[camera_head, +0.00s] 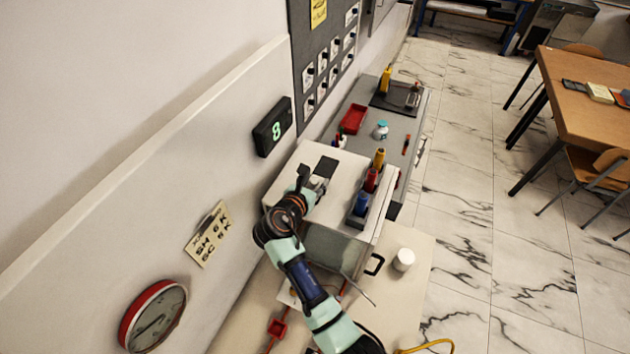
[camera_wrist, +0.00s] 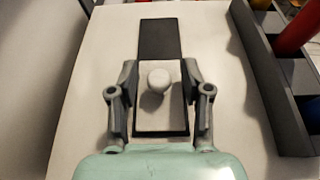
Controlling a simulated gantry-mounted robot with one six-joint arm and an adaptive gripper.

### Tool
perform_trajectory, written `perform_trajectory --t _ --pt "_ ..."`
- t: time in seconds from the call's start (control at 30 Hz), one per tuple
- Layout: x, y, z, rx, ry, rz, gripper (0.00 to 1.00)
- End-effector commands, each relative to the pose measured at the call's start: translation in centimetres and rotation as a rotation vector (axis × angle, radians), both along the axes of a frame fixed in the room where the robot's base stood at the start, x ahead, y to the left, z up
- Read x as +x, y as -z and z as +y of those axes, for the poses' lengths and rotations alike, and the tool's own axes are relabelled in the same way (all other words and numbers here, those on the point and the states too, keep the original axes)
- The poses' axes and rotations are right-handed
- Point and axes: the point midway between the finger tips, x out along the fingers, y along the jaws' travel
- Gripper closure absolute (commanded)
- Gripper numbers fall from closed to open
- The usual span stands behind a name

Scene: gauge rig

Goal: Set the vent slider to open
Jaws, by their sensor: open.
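The vent slider shows in the wrist view as a pale square plate with a round white knob (camera_wrist: 158,81) on a dark track (camera_wrist: 159,38). The plate covers the nearer part of the track, and the far part of the track is bare. In the head view the dark track (camera_head: 326,167) lies on top of a white box (camera_head: 343,193). My gripper (camera_wrist: 160,90) is open, with one finger on each side of the knob and plate. I see gaps between the fingers and the knob. In the head view my gripper (camera_head: 312,184) is over the box, partly hiding the slider.
A dark divided holder (camera_wrist: 262,80) with red and blue items stands right of the slider; it also shows in the head view (camera_head: 357,218). A wall with a green-digit display (camera_head: 272,127) is to the left. A white cup (camera_head: 403,260) stands below the box.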

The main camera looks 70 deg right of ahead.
Motion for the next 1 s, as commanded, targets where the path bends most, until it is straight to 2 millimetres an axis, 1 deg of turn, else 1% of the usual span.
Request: perform_trajectory --t 0.1,0.27,0.3,0.37,0.5,0.6,0.87,0.93,1.0 --pt "0.0 0.2 -0.4 0.000 -0.001 0.000 0.51" --pt "0.0 0.2 -0.4 0.000 -0.001 0.000 0.51" --pt "0.0 0.2 -0.4 0.000 -0.001 0.000 0.53" --pt "0.0 0.2 -0.4 0.000 -0.001 0.000 0.63" --pt "0.0 0.2 -0.4 0.000 -0.001 -0.001 0.86" --pt "0.0 0.2 -0.4 0.000 -0.001 -0.001 1.00" --pt "0.0 0.2 -0.4 0.000 -0.001 -0.001 1.00" --pt "0.0 0.2 -0.7 0.000 0.000 -0.001 1.00" --pt "0.0 0.1 -1.7 0.000 0.002 0.000 1.00"
